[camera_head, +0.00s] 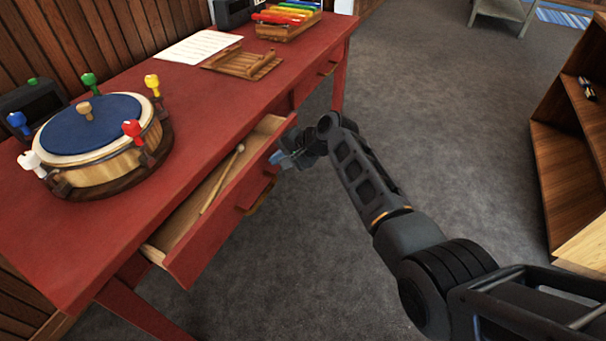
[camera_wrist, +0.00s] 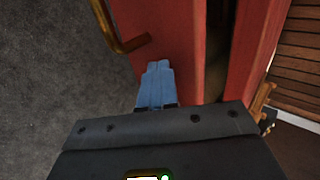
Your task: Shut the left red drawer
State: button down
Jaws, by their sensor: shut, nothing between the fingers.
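The left red drawer (camera_head: 205,243) is pulled out from the red table, and a wooden stick (camera_head: 222,178) lies inside it. Its brass handle (camera_head: 262,196) is on the outer face. My gripper (camera_head: 277,158) is at the drawer's right end. Its blue fingers are pressed together and empty. In the wrist view the fingertips (camera_wrist: 158,66) overlap the red drawer front (camera_wrist: 172,30), with the brass handle (camera_wrist: 130,44) to their left. I cannot tell whether they touch the front. A dark gap shows between the drawer front and the table edge (camera_wrist: 250,50).
On the red table (camera_head: 215,105) stand a blue-topped drum (camera_head: 100,170) with coloured pegs, a wooden rack (camera_head: 243,64), a paper sheet (camera_head: 198,46) and a xylophone (camera_head: 285,22). A wooden shelf (camera_head: 565,150) stands at the right. Grey floor (camera_head: 440,130) between is clear.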

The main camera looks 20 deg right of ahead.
jog(key=w+a+b, duration=0.6)
jog(key=shift+w+a+f, duration=0.2)
jog(key=shift+w+a, duration=0.05)
jog(key=shift+a, duration=0.05)
jog(key=shift+w+a+r, duration=0.1)
jog(key=shift+w+a, duration=0.1)
jog(key=shift+w, duration=0.05)
jog(key=shift+w+a+r+b, duration=0.1)
jog(key=shift+a+r+b, duration=0.15)
jog(key=shift+b, duration=0.1)
jog(key=shift+r, duration=0.1)
